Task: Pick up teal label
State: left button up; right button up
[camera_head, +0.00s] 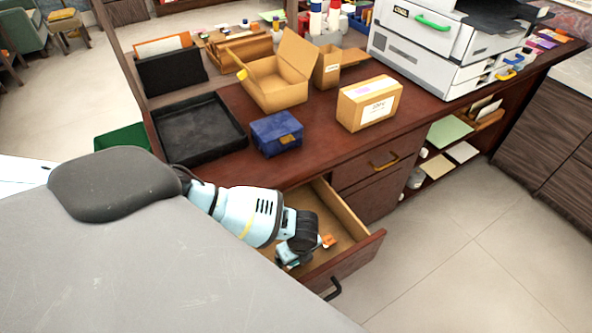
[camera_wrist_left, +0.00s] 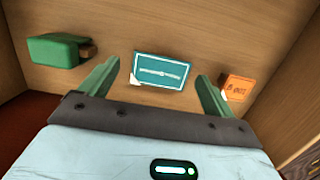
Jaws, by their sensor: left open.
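The teal label (camera_wrist_left: 162,71) lies flat on the wooden bottom of the open drawer (camera_head: 352,219), with a white line of marking on it. In the left wrist view it sits between and beyond the two green fingers of my left gripper (camera_wrist_left: 157,90). The fingers are apart and hold nothing. In the head view my left arm reaches into the drawer, and the gripper (camera_head: 292,262) is low inside it; the label cannot be made out there. My right gripper does not show.
Drawer walls close in on the sides. On the desk above are a blue box (camera_head: 277,134), a black tray (camera_head: 240,143) and a cardboard box (camera_head: 368,104).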

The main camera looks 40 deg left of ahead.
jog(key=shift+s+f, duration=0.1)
pick_arm(q)
jog(key=c, duration=1.1)
jog(key=shift+o, duration=0.2)
notch_tip(320, 180, up, 10)
jog(key=p, duration=0.1)
jog(key=shift+r+p, duration=0.25)
jog(key=shift+p, duration=0.1)
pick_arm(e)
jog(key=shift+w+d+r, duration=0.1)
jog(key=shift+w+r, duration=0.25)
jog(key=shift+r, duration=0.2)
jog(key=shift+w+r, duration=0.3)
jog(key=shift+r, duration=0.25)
pick_arm(q)
jog(key=s+d+r+n+g, duration=0.1)
jog(key=d+r+n, duration=0.1)
jog(key=r+n, duration=0.9)
jog(key=s+d+r+n+g+h+p, duration=0.1)
jog(key=s+r+n, duration=0.1)
jog(key=r+n, duration=0.9)
notch_tip(320, 180, up, 3)
jog(key=shift+s+d+f+h, duration=0.2)
jog(key=shift+d+h, duration=0.1)
jog(key=shift+d, duration=0.1)
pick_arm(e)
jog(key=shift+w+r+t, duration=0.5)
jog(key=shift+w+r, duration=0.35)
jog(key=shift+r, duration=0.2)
